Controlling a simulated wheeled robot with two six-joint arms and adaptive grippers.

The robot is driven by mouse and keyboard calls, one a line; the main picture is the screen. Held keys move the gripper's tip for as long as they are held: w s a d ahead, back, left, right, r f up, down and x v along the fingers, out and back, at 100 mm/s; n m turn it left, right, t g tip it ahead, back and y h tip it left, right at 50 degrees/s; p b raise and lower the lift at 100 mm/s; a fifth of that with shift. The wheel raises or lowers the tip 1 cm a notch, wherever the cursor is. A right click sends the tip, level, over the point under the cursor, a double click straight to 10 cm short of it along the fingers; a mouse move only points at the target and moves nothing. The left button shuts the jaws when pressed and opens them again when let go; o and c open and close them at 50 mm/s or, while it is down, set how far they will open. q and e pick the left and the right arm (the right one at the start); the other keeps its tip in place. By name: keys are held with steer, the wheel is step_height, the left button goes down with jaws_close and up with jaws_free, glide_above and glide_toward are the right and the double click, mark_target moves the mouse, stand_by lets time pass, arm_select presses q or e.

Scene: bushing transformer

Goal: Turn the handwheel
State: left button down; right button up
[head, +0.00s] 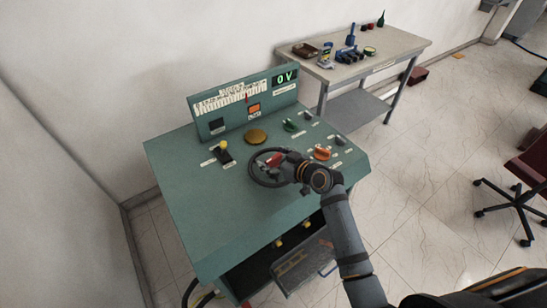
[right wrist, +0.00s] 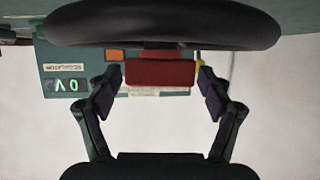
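The handwheel (head: 252,174) is a black ring on the sloped top of a green control desk (head: 190,205). In the right wrist view its dark rim (right wrist: 160,30) crosses the top of the picture, close in front of the fingers. My right gripper (head: 285,168) is at the wheel's right side and hides part of it. In the right wrist view the right gripper (right wrist: 160,78) has its fingers spread. A red block (right wrist: 160,72) appears between them, with a narrow gap each side; its depth is unclear. My left gripper is not in view.
The desk carries a yellow-topped lever (head: 224,146), a brass disc (head: 255,136), a green knob (head: 290,126) and an orange knob (head: 322,153). Its display (head: 285,78) reads 0 V. A workbench (head: 385,50) with tools stands behind; an office chair (head: 520,200) stands right.

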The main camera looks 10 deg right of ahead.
steer(key=shift+s, duration=0.1)
steer(key=v, duration=1.1)
steer(key=shift+s+d+r, duration=0.15)
steer(key=shift+s+d, duration=0.1)
steer(key=shift+s, duration=0.05)
